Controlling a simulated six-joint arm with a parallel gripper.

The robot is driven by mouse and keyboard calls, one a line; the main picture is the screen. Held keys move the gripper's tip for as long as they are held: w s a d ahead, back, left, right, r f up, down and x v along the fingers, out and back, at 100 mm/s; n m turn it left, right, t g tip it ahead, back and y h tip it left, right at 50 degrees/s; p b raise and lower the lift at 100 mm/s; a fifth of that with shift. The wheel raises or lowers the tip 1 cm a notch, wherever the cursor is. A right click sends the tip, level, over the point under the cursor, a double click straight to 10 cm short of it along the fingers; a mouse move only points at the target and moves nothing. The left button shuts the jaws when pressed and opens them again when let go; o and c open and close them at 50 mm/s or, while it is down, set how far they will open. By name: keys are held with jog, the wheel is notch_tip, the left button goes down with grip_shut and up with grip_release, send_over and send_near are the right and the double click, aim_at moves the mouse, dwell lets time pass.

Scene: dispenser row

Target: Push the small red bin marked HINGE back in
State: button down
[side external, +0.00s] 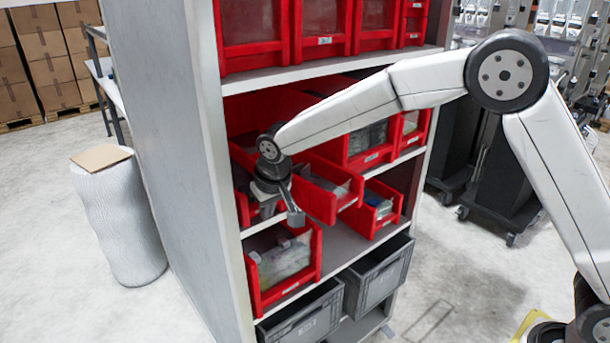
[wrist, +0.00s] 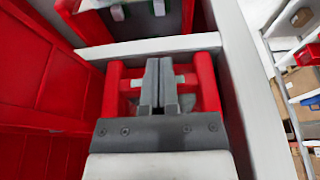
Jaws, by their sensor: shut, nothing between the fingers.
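My gripper (side external: 294,215) is shut and empty in front of the shelf's middle level, at its left end. In the wrist view its closed fingers (wrist: 158,85) point at a small red bin (wrist: 207,82), covering its middle. They look very close to it; I cannot tell whether they touch. In the side view part of this small red bin (side external: 244,210) shows beside the shelf's side wall, mostly hidden behind my gripper. No HINGE marking is readable in either view. A longer red bin (side external: 322,203) sticks out just to the right of my gripper.
A larger red bin (side external: 318,255) with bagged contents is below. Grey crates (side external: 385,272) fill the bottom. The shelf's side wall (side external: 165,130) bounds the left. The floor in front is mostly clear.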

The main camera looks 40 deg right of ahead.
jog(key=shift+s, duration=0.15)
jog(key=s+r, duration=0.6)
jog(key=r, duration=0.3)
jog(key=shift+s+r, duration=0.3)
jog(key=shift+d+f, duration=0.1)
jog(key=s+d+f, duration=1.3)
jog(key=s+d, duration=0.2)
jog(key=s, duration=0.3)
jog(key=shift+s+d+f+g, duration=0.15)
jog(key=shift+d+g, duration=0.05)
jog(key=shift+g, duration=0.2)
